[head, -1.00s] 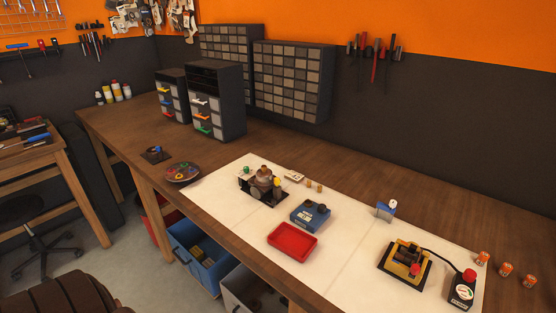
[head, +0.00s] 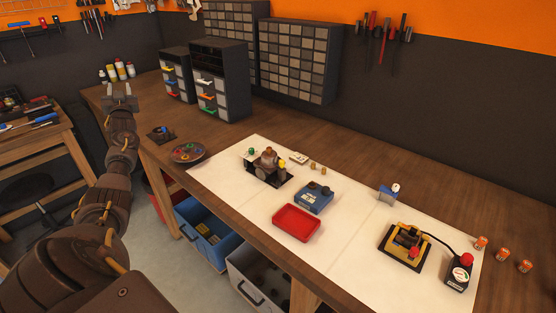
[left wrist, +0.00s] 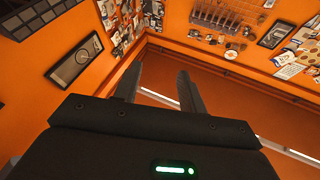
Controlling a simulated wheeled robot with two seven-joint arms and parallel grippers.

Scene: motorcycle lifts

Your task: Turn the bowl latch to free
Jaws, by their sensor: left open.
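A small assembly with a brown rounded top (head: 268,160) stands on a dark base on the white mat (head: 355,237). It has a round metal part at its front and a yellow part at its right. It is too small for me to tell which part is the bowl latch. My left gripper (head: 119,92) is raised at the left, well apart from the assembly, with its fingers pointing up. It is open and empty, and its fingers also show in the left wrist view (left wrist: 160,88) against orange walls. My right gripper is not in view.
A blue box (head: 314,197) and a red tray (head: 296,222) sit close to the assembly. A yellow device (head: 404,247) stands farther right. A round dish (head: 187,152) lies left of the mat. Drawer cabinets (head: 220,80) stand behind. The mat's front strip is mostly bare.

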